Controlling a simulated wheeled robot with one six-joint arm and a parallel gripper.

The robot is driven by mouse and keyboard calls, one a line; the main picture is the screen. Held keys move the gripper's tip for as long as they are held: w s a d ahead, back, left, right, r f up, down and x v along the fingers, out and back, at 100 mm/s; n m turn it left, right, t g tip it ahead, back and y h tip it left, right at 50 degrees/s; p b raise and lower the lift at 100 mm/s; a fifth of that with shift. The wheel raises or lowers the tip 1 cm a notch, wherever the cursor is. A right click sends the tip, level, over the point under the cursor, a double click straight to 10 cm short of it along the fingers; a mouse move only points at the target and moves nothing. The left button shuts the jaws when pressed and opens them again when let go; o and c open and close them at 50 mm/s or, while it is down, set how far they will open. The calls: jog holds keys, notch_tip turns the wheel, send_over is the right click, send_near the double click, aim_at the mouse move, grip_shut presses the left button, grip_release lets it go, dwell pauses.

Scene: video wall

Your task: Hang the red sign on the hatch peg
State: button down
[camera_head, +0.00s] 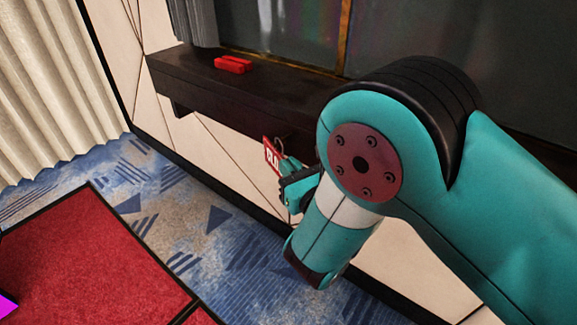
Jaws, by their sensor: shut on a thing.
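The red sign (271,156) shows as a small red piece with white lettering, partly hidden by my gripper. A thin curved wire stands at its top edge. My gripper (285,172) is shut on the sign and holds it just below the dark ledge, in front of the pale wall. My teal arm covers much of the right side and hides what lies behind it. I cannot make out the hatch peg; it may be hidden by my arm or be too small to see.
A dark ledge (190,75) runs along the wall under a dark glass panel (285,30). A red object (233,64) lies on it. A pale curtain (50,90) hangs at left. Blue patterned carpet and a red mat (100,260) cover the floor.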

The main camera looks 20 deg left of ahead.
dwell(0.4)
jog(key=c, duration=0.7)
grip_release()
jog(key=shift+c, duration=0.2)
jog(key=shift+s+d+f+b, duration=0.2)
jog(key=shift+b, duration=0.55)
jog(key=shift+s+d+b, duration=0.1)
jog(key=shift+b, duration=0.2)
jog(key=b+v, duration=0.7)
jog(key=b, duration=0.3)
jog(key=shift+r+b, duration=0.2)
jog(key=shift+b, duration=0.2)
jog(key=shift+s+d, duration=0.1)
